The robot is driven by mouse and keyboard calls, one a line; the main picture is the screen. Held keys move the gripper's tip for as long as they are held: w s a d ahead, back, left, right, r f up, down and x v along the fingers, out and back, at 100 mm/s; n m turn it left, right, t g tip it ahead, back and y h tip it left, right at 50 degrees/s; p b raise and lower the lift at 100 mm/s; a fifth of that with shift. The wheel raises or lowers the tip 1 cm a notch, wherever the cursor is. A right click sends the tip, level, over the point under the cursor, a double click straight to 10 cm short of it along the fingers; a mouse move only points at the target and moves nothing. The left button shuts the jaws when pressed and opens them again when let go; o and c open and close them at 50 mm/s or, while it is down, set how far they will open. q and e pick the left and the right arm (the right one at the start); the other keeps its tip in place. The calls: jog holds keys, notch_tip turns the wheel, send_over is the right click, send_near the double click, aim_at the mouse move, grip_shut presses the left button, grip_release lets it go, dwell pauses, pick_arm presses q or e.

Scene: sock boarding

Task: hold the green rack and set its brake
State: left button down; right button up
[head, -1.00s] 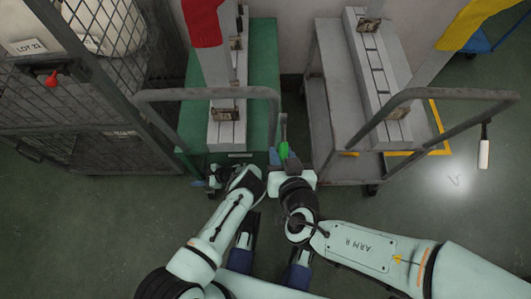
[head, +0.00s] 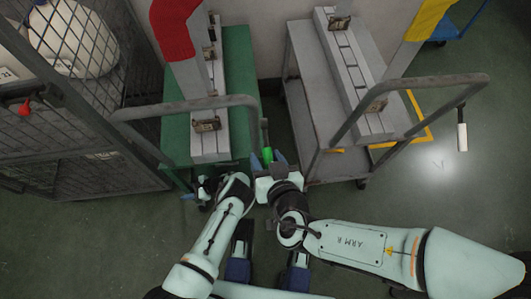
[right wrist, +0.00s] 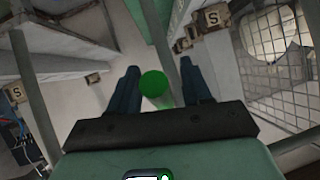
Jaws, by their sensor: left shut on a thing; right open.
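The green rack (head: 240,70) stands left of centre in the head view, with a grey tubular handle (head: 190,104) at its near end. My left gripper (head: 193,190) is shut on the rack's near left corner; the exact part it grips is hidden. A bright green knob (head: 267,155), apparently the brake's, is by the rack's near right corner. My right gripper (head: 267,163) is open at this knob.
A grey rack (head: 310,100) with its own handle stands to the right, close to my right gripper. A mesh cage (head: 90,150) stands close on the left. A white-gripped handle (head: 462,137) hangs at the right. The floor at lower left is bare.

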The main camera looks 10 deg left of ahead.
aim_at(267, 157)
pick_arm(q)
jog(key=shift+s+a, duration=0.15)
pick_arm(e)
notch_tip(267, 157, up, 10)
jog(key=shift+f, duration=0.1)
dwell(0.5)
pick_arm(q)
jog(key=c, duration=0.7)
grip_release()
jog(key=shift+c, duration=0.2)
